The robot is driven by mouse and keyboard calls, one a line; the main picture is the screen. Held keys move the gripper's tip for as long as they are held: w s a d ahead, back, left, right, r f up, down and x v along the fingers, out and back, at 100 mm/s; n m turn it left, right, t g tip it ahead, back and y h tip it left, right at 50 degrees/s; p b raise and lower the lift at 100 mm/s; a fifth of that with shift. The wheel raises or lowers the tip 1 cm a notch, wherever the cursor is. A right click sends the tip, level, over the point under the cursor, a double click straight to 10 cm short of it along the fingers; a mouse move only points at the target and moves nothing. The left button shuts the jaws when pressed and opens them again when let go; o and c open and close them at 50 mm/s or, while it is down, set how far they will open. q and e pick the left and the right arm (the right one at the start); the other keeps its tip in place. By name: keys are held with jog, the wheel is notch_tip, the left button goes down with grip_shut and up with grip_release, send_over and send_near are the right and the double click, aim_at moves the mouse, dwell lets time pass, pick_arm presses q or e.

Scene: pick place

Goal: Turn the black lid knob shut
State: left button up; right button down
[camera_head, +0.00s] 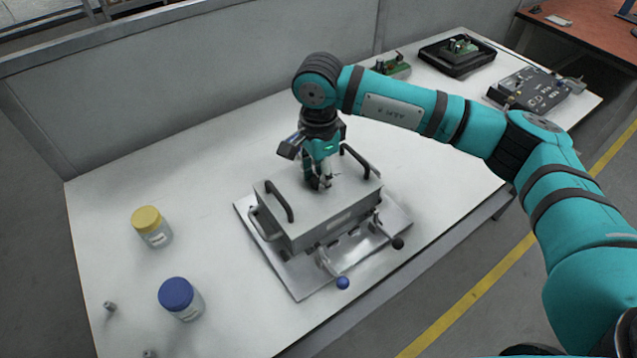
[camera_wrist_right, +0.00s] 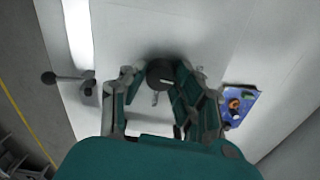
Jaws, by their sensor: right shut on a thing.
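The metal box (camera_head: 330,224) stands on a metal base plate on the white table, with its flat lid on top. My right gripper (camera_head: 320,183) points down at the middle of the lid, between two black handles. In the wrist view, the round black lid knob (camera_wrist_right: 160,72) sits between the fingers of my right gripper (camera_wrist_right: 156,74), which is shut on it. The gripper hides the knob in the head view. I cannot tell how far the knob is turned. My left gripper is not in view.
Two levers end in a black ball (camera_head: 398,243) and a blue ball (camera_head: 343,283) at the box's front. A yellow-lidded jar (camera_head: 152,227) and a blue-lidded jar (camera_head: 180,298) stand left. Small devices, including a black tray (camera_head: 457,54), lie at the back right.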

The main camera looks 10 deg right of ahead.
jog(key=shift+n+b, duration=0.55)
jog(key=shift+n, duration=0.05)
jog(key=c, duration=1)
grip_release()
jog(key=shift+o, duration=0.2)
notch_tip(320, 180, up, 12)
